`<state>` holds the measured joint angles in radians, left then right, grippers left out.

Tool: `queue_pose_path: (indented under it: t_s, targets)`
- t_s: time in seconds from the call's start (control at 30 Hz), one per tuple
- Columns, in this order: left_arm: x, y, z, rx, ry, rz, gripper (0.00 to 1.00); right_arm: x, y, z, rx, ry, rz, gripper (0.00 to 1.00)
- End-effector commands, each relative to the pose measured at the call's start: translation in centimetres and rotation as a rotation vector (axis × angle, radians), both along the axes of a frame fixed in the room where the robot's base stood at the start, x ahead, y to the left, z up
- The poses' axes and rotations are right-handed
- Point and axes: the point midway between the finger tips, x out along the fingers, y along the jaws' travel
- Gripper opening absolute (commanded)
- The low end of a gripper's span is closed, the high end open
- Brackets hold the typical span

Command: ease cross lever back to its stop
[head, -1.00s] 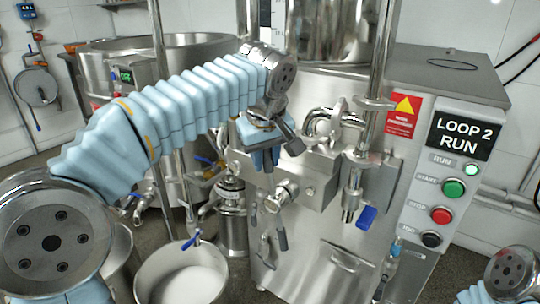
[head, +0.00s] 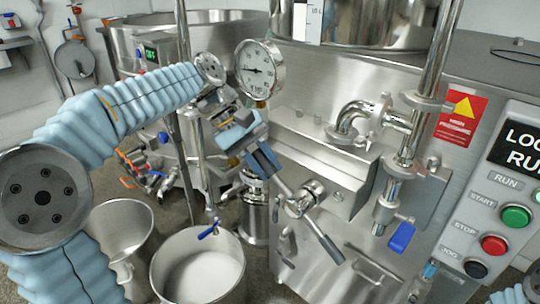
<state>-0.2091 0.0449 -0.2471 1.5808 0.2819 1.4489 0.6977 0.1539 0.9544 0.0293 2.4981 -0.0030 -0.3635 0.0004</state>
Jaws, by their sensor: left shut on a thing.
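The cross lever (head: 319,230) is a metal bar with dark grips on a round hub (head: 304,196), on the front of the steel mill block. It stands tilted, one arm running up-left and another down-right. My left gripper (head: 263,160) comes in from the upper left and is shut on the upper-left arm of the lever. The fingers hide the end of that arm. My right gripper is out of view; only a bit of my right arm shows at the bottom right corner.
A pressure gauge (head: 260,69) stands close above my left gripper. A blue-handled valve (head: 401,237) hangs on the pipe to the right. The control panel (head: 497,215) is at the far right. A steel pot of white product (head: 198,232) stands below left.

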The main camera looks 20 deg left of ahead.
Motion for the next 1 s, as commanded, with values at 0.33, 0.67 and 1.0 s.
queue_pose_path:
  t_s: [0.33, 0.67, 1.0]
  targets:
    - [0.2, 0.49, -0.92, -0.085, 0.033, 0.003, 0.0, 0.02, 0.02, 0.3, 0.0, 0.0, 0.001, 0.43]
    - [0.19, 0.53, -1.07, -0.091, 0.037, 0.003, 0.0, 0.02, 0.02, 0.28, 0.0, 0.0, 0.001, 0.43]
    - [0.17, 0.49, -1.03, -0.091, 0.035, 0.002, 0.47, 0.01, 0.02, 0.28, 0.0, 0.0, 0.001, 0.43]
